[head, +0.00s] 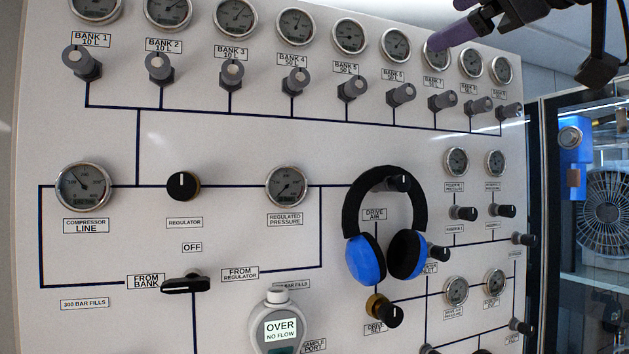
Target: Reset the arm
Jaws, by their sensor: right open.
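My right gripper (452,32) is at the top right, in front of the upper gauge row near the BANK 7 gauge. Its purple fingers point left and its jaws are open, with nothing seen between them. The black arm behind it comes in from the top right corner. My left gripper is not in view. The white fill panel (240,150) fills most of the view.
Blue and black headphones (367,258) hang on the panel over a knob. Several gauges, bank valves (160,68) and a black selector handle (185,285) stick out. A white OVER / NO FLOW meter (281,328) is at the bottom. A glass-fronted cabinet with a fan (608,200) stands right.

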